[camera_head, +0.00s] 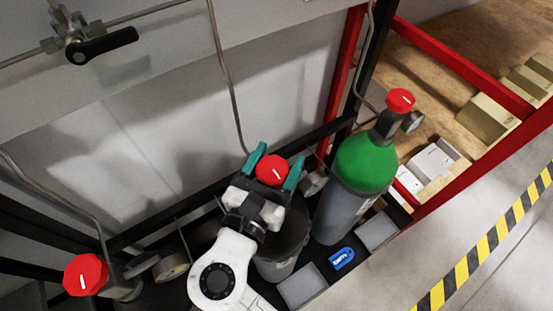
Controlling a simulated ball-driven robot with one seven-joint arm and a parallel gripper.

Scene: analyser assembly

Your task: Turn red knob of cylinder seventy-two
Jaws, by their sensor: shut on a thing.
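A red knob (271,170) with a white mark sits on top of the middle cylinder (276,266), a dark one mostly hidden under my arm. My gripper (272,172) has its two teal fingers on either side of this knob and is shut on it. A second red knob (400,100) tops a green-shouldered cylinder (362,170) to the right. A third red knob (86,274) is at the lower left. I cannot read any cylinder number.
A black-handled valve (101,45) and metal pipes run along the wall at upper left. A black rail and red frame posts (344,75) stand behind the cylinders. Grey trays (302,286) and a blue item (342,259) lie in front. Open floor is at lower right, beyond striped tape (490,243).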

